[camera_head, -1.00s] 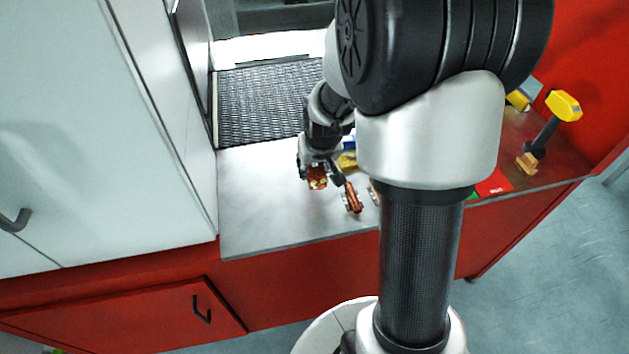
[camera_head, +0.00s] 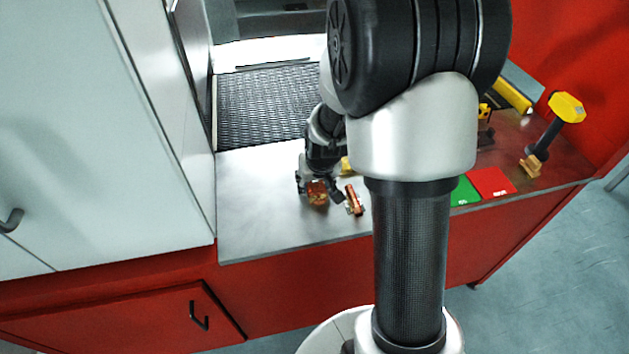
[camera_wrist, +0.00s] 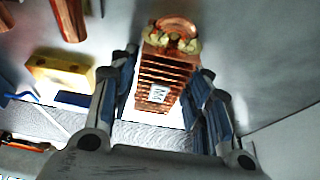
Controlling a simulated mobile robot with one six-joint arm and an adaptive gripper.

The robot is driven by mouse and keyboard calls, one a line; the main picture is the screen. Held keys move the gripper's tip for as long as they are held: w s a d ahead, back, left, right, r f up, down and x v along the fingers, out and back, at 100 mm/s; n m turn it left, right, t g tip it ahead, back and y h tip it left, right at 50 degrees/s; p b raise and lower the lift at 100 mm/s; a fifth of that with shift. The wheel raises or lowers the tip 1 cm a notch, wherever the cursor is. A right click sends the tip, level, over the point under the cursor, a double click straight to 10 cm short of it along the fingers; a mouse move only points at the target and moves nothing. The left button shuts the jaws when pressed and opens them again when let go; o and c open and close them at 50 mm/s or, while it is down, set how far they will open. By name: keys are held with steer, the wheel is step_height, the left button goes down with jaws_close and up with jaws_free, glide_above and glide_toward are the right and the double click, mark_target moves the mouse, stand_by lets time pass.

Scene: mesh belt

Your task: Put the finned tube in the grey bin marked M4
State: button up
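The finned tube, a copper-coloured piece with stacked fins, a rounded end and a small white label, lies between my gripper's fingers in the wrist view (camera_wrist: 166,75). In the head view a copper piece (camera_head: 317,193) shows at my gripper (camera_head: 320,192), over the grey counter. My gripper (camera_wrist: 170,62) has one finger on each side of the tube. A gap shows at the left finger; the right finger is very close to the tube, and contact there cannot be told. No grey bin marked M4 can be made out.
Another copper-coloured piece (camera_head: 354,199) lies just right of my gripper. A yellow block (camera_wrist: 62,72) is left of it in the wrist view. A dark mesh belt (camera_head: 265,105) lies behind. Green (camera_head: 465,191) and red (camera_head: 493,183) plates are at right. The counter's left part (camera_head: 245,215) is clear.

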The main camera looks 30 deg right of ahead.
steer(key=shift+o, duration=0.9)
